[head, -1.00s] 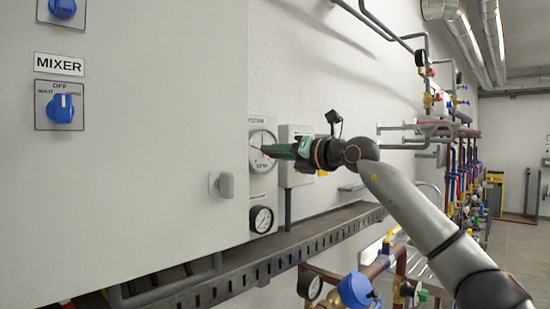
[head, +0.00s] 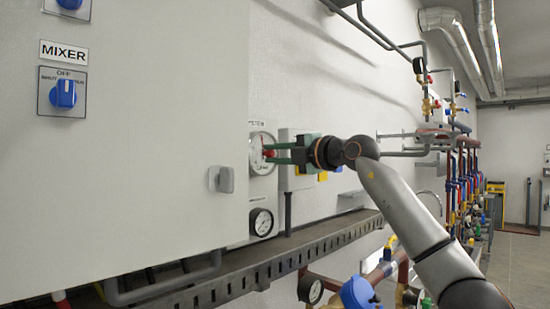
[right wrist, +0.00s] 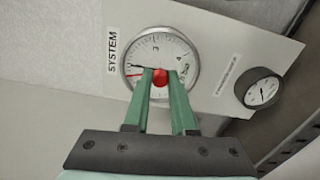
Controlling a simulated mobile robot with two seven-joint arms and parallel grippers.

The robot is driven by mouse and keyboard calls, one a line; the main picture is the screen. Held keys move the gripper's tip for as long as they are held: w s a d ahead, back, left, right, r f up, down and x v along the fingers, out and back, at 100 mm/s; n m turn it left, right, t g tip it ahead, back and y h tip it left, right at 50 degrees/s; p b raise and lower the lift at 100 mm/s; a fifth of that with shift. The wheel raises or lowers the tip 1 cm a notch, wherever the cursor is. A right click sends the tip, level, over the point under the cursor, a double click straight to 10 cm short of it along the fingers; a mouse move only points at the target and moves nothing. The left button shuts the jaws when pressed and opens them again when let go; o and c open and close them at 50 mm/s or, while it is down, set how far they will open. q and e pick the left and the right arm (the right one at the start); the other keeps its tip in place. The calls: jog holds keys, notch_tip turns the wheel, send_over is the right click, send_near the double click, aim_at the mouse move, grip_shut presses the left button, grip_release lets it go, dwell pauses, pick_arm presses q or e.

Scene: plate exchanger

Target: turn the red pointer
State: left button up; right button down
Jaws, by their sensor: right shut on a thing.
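A round white dial gauge (head: 258,165) is on a panel under a SYSTEM label, just beyond the right edge of the large grey cabinet. The gauge also shows in the right wrist view (right wrist: 180,50). The red pointer has a round red knob (right wrist: 160,78) at the dial's centre, and a thin red line shows to its left near the rim. My right gripper (right wrist: 159,75) is shut on the red knob, one green finger on each side. In the head view the right gripper (head: 268,154) reaches the dial from the right. My left gripper is out of view.
A smaller black-rimmed gauge (head: 261,222) sits below the dial. The grey cabinet (head: 150,180) with a handle (head: 222,179) and blue switches stands close on the left. A slotted metal tray (head: 260,268) runs below, with pipes and valves at the right.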

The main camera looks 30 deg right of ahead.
jog(key=shift+m, duration=0.7)
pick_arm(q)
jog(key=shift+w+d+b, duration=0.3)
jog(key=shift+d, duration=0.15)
pick_arm(e)
jog(key=shift+m, duration=0.9)
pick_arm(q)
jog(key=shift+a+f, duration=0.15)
pick_arm(e)
jog(key=c, duration=0.7)
grip_release()
jog(key=shift+c, duration=0.2)
jog(key=shift+s, duration=0.1)
